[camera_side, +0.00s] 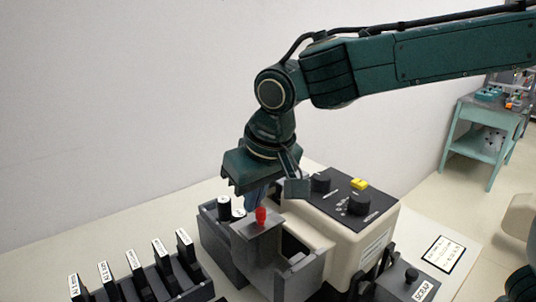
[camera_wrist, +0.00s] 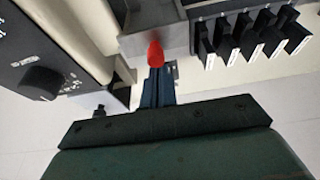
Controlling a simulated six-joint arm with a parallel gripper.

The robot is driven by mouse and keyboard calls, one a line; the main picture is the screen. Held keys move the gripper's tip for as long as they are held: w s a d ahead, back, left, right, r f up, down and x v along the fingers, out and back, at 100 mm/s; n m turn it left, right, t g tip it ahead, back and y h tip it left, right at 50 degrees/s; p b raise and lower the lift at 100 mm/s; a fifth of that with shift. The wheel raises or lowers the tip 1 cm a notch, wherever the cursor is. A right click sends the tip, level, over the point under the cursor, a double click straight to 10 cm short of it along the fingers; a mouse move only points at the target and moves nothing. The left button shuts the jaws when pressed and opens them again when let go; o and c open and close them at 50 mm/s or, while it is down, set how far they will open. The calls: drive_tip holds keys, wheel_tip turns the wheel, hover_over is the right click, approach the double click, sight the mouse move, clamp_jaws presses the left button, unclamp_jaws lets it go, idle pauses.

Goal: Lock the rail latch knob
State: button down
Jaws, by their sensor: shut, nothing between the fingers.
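The red latch knob (camera_side: 261,216) stands up on the grey block at the front of the cream machine. It also shows in the wrist view (camera_wrist: 155,54), straight ahead of the fingertips. My gripper (camera_side: 256,204) points down just behind and above the red knob, with its blue fingers partly hidden by the wrist parts. In the wrist view my gripper (camera_wrist: 157,76) has its fingers together with nothing held between them. The fingertips look very close to the knob; I cannot tell whether they touch it.
The cream machine (camera_side: 384,228) has black dials and a yellow button (camera_side: 359,184) on top. A rack (camera_side: 190,292) of labelled black slides stands at the left. A scrap box (camera_side: 400,280) is at the front right.

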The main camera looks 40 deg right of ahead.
wheel_tip(320, 180, up, 10)
drive_tip(key=shift+f, duration=0.15)
idle(0.7)
idle(0.3)
drive_tip(key=shift+t, duration=0.7)
drive_tip(key=s+d+f, duration=0.1)
drive_tip(key=s+d, duration=0.4)
drive_tip(key=d, duration=0.2)
drive_tip(key=s+d+f, duration=0.1)
drive_tip(key=s+d, duration=0.3)
drive_tip(key=d, duration=0.3)
drive_tip(key=s+d+f, duration=0.1)
drive_tip(key=s+d, duration=0.4)
drive_tip(key=d, duration=0.2)
drive_tip(key=shift+s+d+f, duration=0.1)
drive_tip(key=shift+s+f, duration=0.2)
drive_tip(key=shift+f, duration=0.1)
drive_tip(key=s+d+f, duration=0.1)
drive_tip(key=s+f, duration=0.4)
drive_tip(key=s, duration=0.2)
drive_tip(key=shift+d+f, duration=0.2)
drive_tip(key=shift+d, duration=0.2)
